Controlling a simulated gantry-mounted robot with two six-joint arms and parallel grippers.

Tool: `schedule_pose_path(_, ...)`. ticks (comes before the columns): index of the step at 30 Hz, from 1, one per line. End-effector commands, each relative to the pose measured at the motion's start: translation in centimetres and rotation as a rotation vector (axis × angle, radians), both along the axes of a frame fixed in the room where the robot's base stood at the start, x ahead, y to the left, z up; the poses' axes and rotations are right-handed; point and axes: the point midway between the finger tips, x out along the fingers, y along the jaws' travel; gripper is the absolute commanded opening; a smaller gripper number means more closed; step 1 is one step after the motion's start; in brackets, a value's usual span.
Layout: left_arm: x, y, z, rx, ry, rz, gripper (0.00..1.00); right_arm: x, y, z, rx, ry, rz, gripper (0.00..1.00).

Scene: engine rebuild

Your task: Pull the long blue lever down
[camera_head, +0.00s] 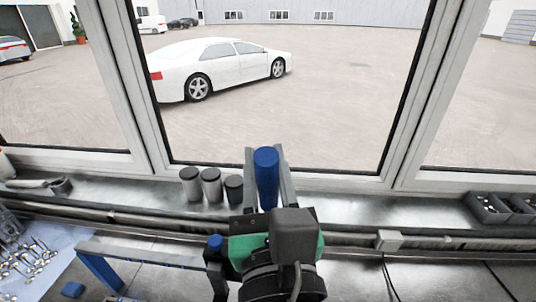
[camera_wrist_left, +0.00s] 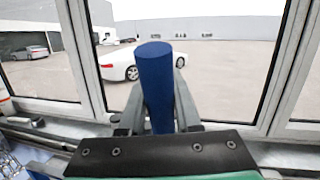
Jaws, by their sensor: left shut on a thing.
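The long blue lever's round handle (camera_head: 266,180) stands upright in the middle of the head view, in front of the window. My left gripper (camera_head: 266,152) has one grey finger on each side of the handle and is shut on it. In the left wrist view the blue handle (camera_wrist_left: 155,82) rises between the two fingers of the left gripper (camera_wrist_left: 158,90), with its top end sticking out above them. The lever's lower part is hidden behind my gripper body and wrist. My right gripper is not in view.
Several dark-sided canisters (camera_head: 211,184) stand left of the lever on the sill. A grey bar with a blue leg (camera_head: 99,272) and a small blue knob (camera_head: 215,242) are at lower left. Metal parts lie on a light cloth (camera_head: 62,240). Grey bins (camera_head: 489,208) sit at right.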

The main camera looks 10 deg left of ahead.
Motion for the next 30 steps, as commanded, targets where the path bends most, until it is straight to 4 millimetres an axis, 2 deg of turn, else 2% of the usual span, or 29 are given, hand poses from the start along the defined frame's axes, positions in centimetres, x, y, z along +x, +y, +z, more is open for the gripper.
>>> schedule_pose_path(1, -1.1, -0.2, -1.0, 0.002, -0.037, -0.002, 0.0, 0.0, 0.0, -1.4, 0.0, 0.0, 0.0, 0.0)
schedule_pose_path(9, -6.5, -0.7, -3.2, 0.024, -0.239, -0.002, 0.0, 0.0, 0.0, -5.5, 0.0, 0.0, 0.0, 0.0)
schedule_pose_path(15, -9.4, -1.0, -4.7, 0.037, -0.355, -0.002, 0.0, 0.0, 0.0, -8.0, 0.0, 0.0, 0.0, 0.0)
schedule_pose_path(21, -11.0, -1.1, -5.4, 0.044, -0.422, -0.001, 0.0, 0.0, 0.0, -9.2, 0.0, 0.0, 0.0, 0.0)
schedule_pose_path(30, -11.4, -1.1, -5.4, 0.045, -0.444, 0.001, 0.0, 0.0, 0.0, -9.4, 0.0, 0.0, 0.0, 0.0)
